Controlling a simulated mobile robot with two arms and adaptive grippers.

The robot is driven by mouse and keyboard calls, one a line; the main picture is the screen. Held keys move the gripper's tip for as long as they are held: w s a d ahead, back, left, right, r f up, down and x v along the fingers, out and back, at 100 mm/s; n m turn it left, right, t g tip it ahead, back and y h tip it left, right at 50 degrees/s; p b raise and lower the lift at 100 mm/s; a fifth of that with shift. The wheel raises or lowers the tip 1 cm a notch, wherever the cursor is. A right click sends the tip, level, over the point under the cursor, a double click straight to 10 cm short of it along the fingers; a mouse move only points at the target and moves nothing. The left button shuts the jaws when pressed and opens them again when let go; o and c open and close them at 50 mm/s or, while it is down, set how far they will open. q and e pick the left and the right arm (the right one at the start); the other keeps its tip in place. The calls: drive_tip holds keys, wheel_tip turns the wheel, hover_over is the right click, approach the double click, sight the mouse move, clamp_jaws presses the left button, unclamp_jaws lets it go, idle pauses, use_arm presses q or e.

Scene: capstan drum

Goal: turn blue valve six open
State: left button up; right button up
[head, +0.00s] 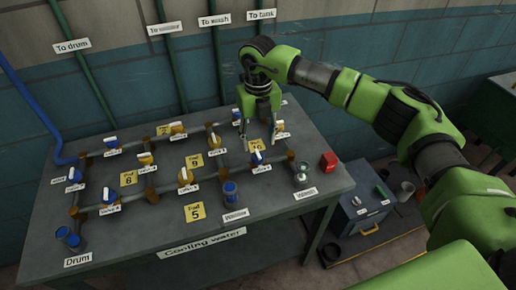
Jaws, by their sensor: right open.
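A grey bench carries pipework with several blue-and-white valve handles and several yellow-and-white ones. My right gripper (258,138) is open, pointing down over the right part of the pipework, with nothing seen between its fingers. A blue valve (258,158) sits just below and in front of its fingertips; I cannot tell whether they touch. Other blue valves are at the left end (75,176), the back left (112,144) and the front left (109,197). The small valve labels are too blurred to read, so I cannot tell which is six. My left gripper is out of view.
Yellow numbered cards (195,212) lie on the bench (150,245). Blue cups stand near the drum (68,238) and front middle (230,192). A red block (328,161) is at the right edge. Green pipes (170,55) rise behind. A grey cabinet (362,205) stands right of the bench.

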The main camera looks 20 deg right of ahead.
sight(258, 153)
wheel_tip(258, 153, down, 6)
drive_tip(key=shift+r+p, duration=0.1)
drive_tip(key=shift+p, duration=0.5)
drive_tip(key=shift+a, duration=0.1)
drive_tip(key=c, duration=1.1)
